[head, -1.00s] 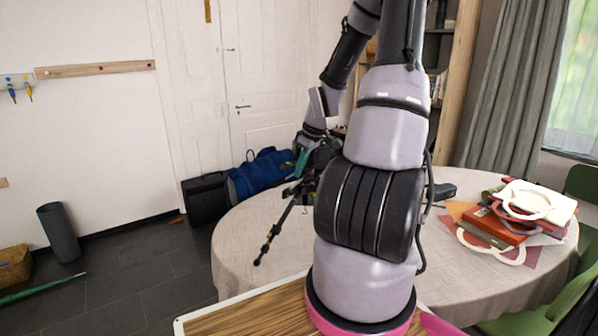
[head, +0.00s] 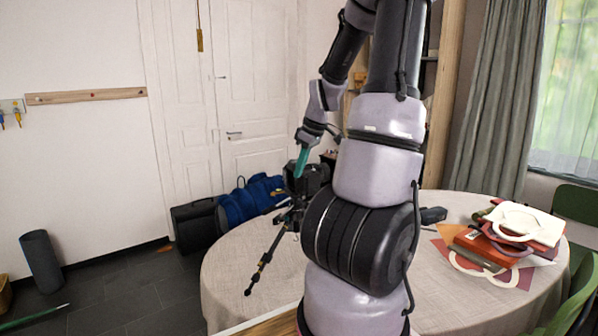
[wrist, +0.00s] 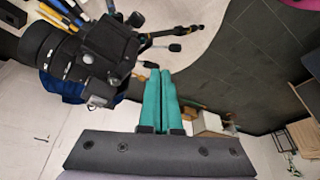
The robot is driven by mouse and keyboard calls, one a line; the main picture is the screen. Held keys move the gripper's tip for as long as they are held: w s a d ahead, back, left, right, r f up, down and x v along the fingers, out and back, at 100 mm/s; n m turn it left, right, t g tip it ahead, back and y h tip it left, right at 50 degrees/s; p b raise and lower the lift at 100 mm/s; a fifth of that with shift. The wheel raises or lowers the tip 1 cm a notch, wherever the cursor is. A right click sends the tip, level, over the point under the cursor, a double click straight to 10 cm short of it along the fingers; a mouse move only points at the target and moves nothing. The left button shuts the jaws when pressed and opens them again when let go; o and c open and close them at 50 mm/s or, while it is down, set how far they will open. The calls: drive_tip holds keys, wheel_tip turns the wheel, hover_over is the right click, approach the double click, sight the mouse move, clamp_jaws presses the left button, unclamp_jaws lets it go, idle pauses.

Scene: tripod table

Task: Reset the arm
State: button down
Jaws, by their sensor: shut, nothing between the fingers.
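My gripper (head: 300,176) has teal fingers pointing down just left of my arm's lower links in the head view. In the wrist view the two teal fingers (wrist: 160,72) lie side by side, closed and empty. A black camera (head: 316,180) on a small tripod (head: 263,262) stands on the round table, close by the fingers in the head view and partly hidden by my arm. In the wrist view the camera (wrist: 95,60) is at the upper left, beside the fingertips, with the tripod legs (wrist: 165,37) reaching right. I cannot tell whether fingers and camera touch.
The round table (head: 235,270) has a linen cloth. A stack of books (head: 500,245) with red and cream pieces lies on its right side. A dark object (head: 433,215) lies just right of my arm. Green chairs (head: 575,215) stand at the right. Bags (head: 250,200) lie by the door.

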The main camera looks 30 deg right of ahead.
drive_tip(key=s+a+r+m+t, duration=0.3)
drive_tip(key=s+a+r+m, duration=0.7)
drive_tip(key=s+a+r, duration=0.7)
drive_tip(key=shift+a+r+t, duration=0.4)
drive_tip(key=shift+a+r, duration=0.3)
drive_tip(key=shift+a, duration=0.1)
drive_tip(key=c, duration=1.2)
unclamp_jaws()
drive_tip(key=shift+s+a+r, duration=0.1)
drive_tip(key=shift+s, duration=0.2)
drive_tip(key=shift+c, duration=0.2)
